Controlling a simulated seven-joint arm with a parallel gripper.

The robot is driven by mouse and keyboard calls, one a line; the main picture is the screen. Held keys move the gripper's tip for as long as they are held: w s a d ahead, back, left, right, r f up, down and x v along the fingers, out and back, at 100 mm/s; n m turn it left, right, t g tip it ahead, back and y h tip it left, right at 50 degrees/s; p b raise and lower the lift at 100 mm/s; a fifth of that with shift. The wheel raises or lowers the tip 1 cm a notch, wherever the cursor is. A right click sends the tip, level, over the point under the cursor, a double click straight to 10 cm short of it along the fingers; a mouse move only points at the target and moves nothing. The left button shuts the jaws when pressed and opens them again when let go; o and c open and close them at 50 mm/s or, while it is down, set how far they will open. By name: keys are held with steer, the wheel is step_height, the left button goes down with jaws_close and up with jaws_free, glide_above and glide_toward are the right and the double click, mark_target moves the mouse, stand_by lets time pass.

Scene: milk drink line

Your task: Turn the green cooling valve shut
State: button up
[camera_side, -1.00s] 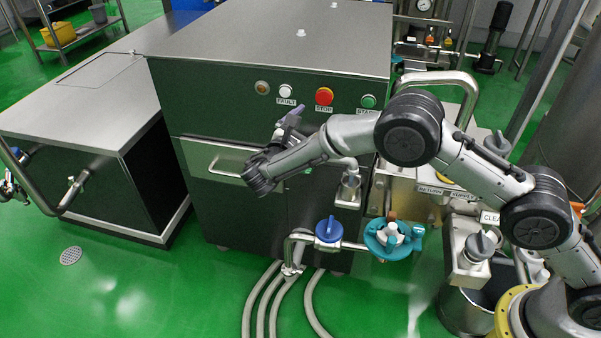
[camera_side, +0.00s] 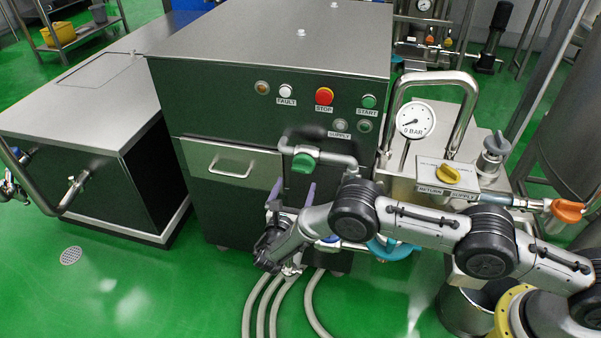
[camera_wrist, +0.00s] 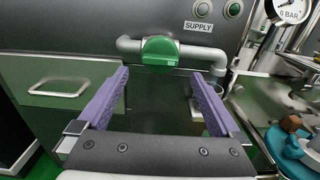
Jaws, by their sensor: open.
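The green cooling valve (camera_side: 304,161) sits on a grey pipe at the machine's front, below the SUPPLY label. In the wrist view the green valve knob (camera_wrist: 160,51) is ahead of my gripper, near the middle top and roughly centred between the fingers. My gripper (camera_side: 291,192) is open and empty, its two purple fingers pointing up, below and apart from the valve. In the wrist view the fingers of my gripper (camera_wrist: 160,95) are wide apart with nothing between them.
A drawer handle (camera_side: 232,168) is left of the valve. A pressure gauge (camera_side: 416,120), a yellow knob (camera_side: 448,174) and an orange valve (camera_side: 567,211) are to the right. A teal valve (camera_side: 391,250) is partly hidden behind my arm. Hoses (camera_side: 283,300) run along the green floor.

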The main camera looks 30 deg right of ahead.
mark_target(301, 171)
steer(key=x, duration=0.6)
steer(key=shift+w+d, duration=0.15)
steer(key=shift+d, duration=0.05)
steer(key=c, duration=1.2)
steer(key=shift+c, duration=0.2)
